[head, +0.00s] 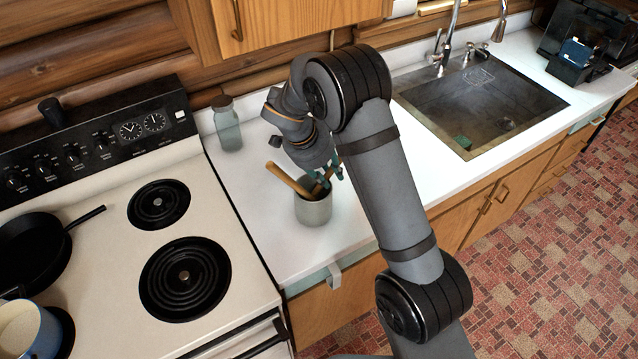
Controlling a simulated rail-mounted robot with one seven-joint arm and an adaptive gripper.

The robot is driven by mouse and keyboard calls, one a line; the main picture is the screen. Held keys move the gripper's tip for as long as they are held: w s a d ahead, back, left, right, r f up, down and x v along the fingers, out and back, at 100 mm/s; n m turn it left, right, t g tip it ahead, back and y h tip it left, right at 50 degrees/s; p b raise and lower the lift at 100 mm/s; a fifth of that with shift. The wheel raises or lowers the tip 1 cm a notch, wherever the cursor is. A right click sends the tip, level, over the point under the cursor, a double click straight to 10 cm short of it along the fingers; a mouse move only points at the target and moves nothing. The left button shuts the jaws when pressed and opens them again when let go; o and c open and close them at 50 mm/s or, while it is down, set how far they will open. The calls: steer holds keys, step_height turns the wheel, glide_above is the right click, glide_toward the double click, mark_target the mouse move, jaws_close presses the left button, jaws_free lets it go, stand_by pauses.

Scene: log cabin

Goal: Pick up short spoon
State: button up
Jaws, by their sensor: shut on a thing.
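A grey-white crock (313,209) stands on the white counter, to the right of the stove. A light wooden handle (288,179) leans out of it to the left. One or more darker utensils (320,188) stand in it to the right of that handle. My gripper (328,179) is low over the crock's right side, pointing down, and shut on a utensil there. My arm and fingers hide most of this utensil, so I cannot tell its shape or whether it is the short spoon. The spoon ends inside the crock are hidden.
A glass jar (228,124) stands behind and left of the crock. The stove (223,222) on the left holds a black pan (30,250) and a blue pot (38,331). A sink (480,104) lies to the right. Counter in front of the crock (290,255) is clear.

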steer(key=shift+c, duration=0.2)
step_height(320, 180, up, 10)
steer(key=shift+b, duration=1.1)
steer(key=o, duration=0.5)
steer(key=c, duration=0.5)
jaws_close()
